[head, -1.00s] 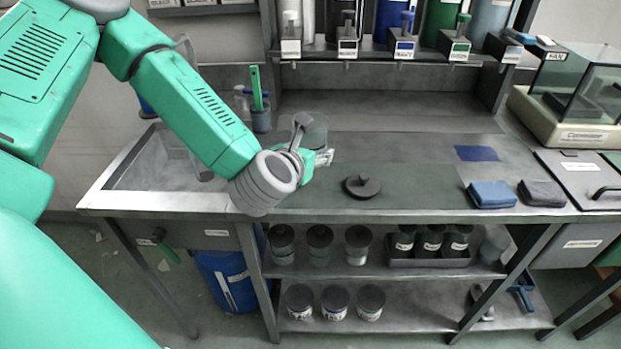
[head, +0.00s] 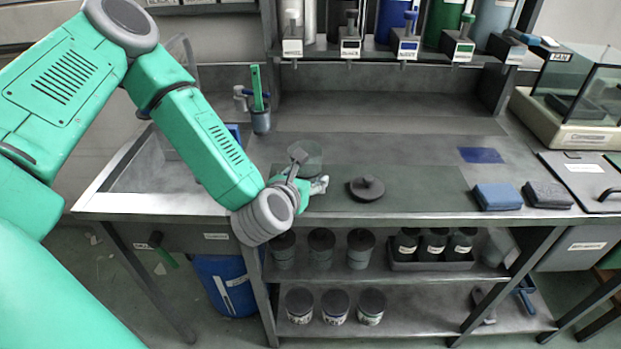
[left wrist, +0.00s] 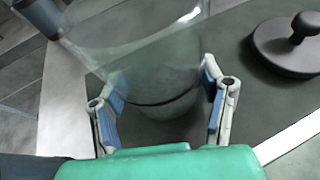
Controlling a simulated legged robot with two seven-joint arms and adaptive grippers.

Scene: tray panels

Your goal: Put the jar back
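A clear glass jar without a lid (head: 311,160) is at the front of the counter, left of a round dark lid with a knob (head: 366,188). The jar fills the middle of the left wrist view (left wrist: 150,60), and the lid shows at its upper right (left wrist: 285,45). Whether the jar's base touches the counter is hard to tell. My right gripper is not in view.
Dark-lidded jars stand on the upper shelf (head: 400,265) and lower shelf (head: 410,318) below the counter. A cup with a green-handled tool (head: 261,122) stands behind. The sink (head: 150,170) is left.

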